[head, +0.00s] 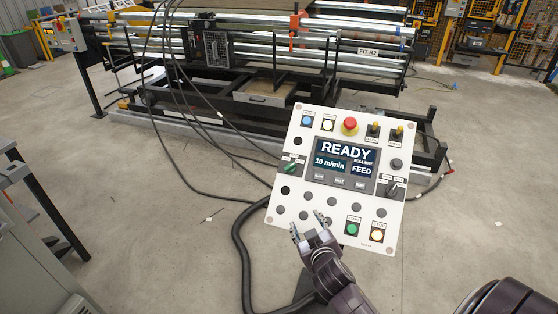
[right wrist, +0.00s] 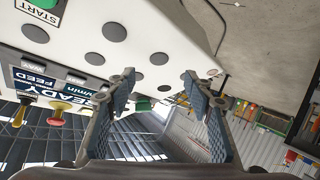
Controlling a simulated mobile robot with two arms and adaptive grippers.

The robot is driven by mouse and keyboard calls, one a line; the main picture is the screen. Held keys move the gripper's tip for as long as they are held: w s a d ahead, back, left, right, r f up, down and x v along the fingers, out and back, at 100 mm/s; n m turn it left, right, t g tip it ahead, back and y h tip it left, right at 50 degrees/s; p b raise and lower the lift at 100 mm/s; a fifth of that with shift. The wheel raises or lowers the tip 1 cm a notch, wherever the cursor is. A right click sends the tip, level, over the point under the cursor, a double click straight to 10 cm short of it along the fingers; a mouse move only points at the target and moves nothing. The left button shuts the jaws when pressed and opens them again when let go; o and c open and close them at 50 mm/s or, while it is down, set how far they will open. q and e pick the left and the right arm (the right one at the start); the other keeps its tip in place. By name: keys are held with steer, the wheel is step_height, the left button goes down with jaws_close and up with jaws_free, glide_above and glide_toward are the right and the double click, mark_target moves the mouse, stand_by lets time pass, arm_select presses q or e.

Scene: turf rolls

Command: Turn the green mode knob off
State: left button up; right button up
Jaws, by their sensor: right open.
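The green mode knob (head: 291,168) sits at the left edge of the white control panel (head: 285,228), left of its READY display (head: 345,163). In the right wrist view a green part, likely this knob (right wrist: 143,104), shows beyond the left finger, partly hidden. My right gripper (head: 308,229) is open and empty at the panel's lower left edge, below the knob and apart from it. In the right wrist view its two fingers (right wrist: 160,84) stand spread near the panel face. My left gripper is not in view.
Near the gripper are grey round buttons (head: 305,215), a green START button (head: 352,229) and a lit button (head: 377,235). A red emergency button (head: 350,125) is at the top. A thick black cable (head: 239,250) runs left of the panel. A roll machine (head: 265,90) stands behind.

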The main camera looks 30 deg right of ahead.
mark_target(290, 167)
steer(key=w+r, duration=0.1)
steer(key=w+d+r+t, duration=0.1)
steer(key=w, duration=0.1)
steer(key=w+d+r+t, duration=0.1)
steer(key=w+r, duration=0.1)
steer(key=shift+d+n+h, duration=0.1)
steer(key=shift+n+h, duration=0.2)
steer(key=w+r+t, duration=0.1)
steer(key=w+r+n+t+y, duration=0.1)
steer(key=w, duration=0.1)
steer(key=w+d+r+n+t, duration=0.1)
steer(key=shift+w+r+y, duration=0.25)
steer(key=shift+w+y, duration=0.05)
steer(key=shift+w, duration=0.1)
steer(key=shift+w+r, duration=0.1)
steer(key=shift+w, duration=0.15)
steer(key=x, duration=0.7)
steer(key=shift+w, duration=0.3)
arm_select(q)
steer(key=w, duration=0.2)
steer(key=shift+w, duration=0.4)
